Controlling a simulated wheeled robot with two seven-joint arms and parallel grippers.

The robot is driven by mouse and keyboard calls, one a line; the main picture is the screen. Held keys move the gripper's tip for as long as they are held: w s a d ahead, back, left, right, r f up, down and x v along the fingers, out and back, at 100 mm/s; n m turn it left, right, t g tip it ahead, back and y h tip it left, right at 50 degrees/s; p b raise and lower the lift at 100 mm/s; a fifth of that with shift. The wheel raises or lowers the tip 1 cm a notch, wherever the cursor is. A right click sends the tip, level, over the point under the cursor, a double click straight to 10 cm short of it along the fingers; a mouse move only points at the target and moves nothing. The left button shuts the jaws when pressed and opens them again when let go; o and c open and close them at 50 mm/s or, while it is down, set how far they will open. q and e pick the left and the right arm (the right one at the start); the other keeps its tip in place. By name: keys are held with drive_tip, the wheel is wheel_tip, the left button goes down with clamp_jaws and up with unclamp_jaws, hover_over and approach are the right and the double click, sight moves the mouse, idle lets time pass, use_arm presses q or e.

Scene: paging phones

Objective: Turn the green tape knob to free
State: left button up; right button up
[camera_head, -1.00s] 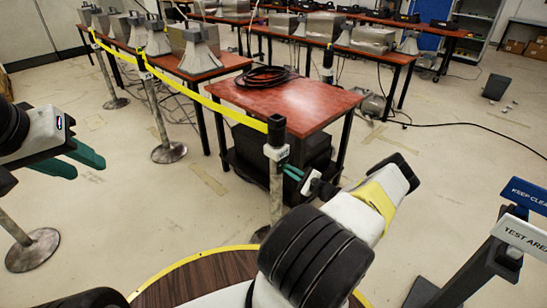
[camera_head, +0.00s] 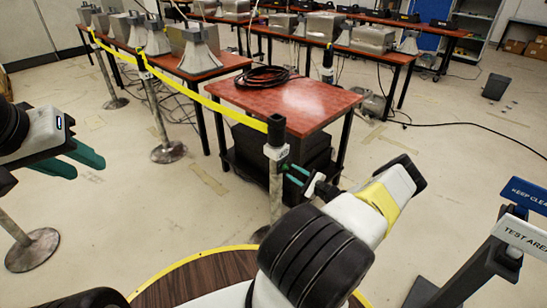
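A barrier post (camera_head: 277,190) with a black top stands in front of the red-topped table. It carries a small white label block (camera_head: 276,153) below the yellow tape (camera_head: 236,113). My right gripper (camera_head: 289,173) reaches in from the right. Its green fingertips are at the post's right side, just below the label block. I cannot make out the green knob apart from the green fingers, nor whether they grip it. My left gripper (camera_head: 82,163) is at the far left, with its two green fingers apart and nothing between them, away from the post.
The red-topped table (camera_head: 300,102) with a black cable coil (camera_head: 264,77) stands just behind the post. More posts (camera_head: 168,150) carry the tape to the back left. A sign stand (camera_head: 522,235) is at the right. The floor between is mostly clear.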

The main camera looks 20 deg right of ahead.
drive_tip(key=shift+v, duration=2.75)
drive_tip(key=shift+a, duration=0.1)
